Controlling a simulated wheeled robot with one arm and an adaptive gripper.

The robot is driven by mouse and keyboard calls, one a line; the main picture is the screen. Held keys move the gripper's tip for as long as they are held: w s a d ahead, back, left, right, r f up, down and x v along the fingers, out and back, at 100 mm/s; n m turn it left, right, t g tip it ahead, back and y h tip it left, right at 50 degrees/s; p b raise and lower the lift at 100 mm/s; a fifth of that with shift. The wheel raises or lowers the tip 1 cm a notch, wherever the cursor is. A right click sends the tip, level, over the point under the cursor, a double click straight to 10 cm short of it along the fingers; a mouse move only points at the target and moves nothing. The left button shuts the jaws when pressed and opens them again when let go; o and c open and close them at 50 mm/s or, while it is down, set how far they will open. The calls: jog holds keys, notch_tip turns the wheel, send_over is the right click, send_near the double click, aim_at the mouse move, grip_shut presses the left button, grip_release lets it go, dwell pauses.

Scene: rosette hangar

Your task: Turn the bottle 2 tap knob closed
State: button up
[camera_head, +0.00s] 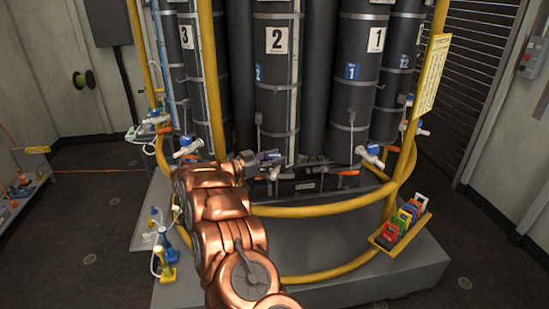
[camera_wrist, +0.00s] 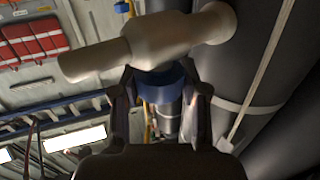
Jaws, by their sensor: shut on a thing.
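The bottle 2 cylinder (camera_head: 276,85) is a tall dark grey bottle with a white "2" plate, at the centre of the rack in the head view. In the wrist view its pale tap body (camera_wrist: 150,42) crosses the top, spout to the left and mount to the right. The blue tap knob (camera_wrist: 162,78) sits under the body, between the two dark fingers of my gripper (camera_wrist: 163,88), which are shut on it. In the head view my gripper (camera_head: 243,160) is small, at bottle 2's foot, and the tap is partly hidden. The knob's turn angle cannot be told.
Bottles 3 (camera_head: 203,75) and 1 (camera_head: 362,80) stand on either side, each with a tap near its foot. A yellow tube rail (camera_head: 315,209) curves around the front. A tray of coloured tags (camera_head: 402,231) hangs at right.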

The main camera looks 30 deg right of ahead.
jog(key=o, duration=1.2)
jog(key=shift+c, duration=0.2)
jog(key=shift+a, duration=0.1)
jog(key=w+a, duration=0.1)
jog(key=a, duration=1)
jog(key=shift+a, duration=0.4)
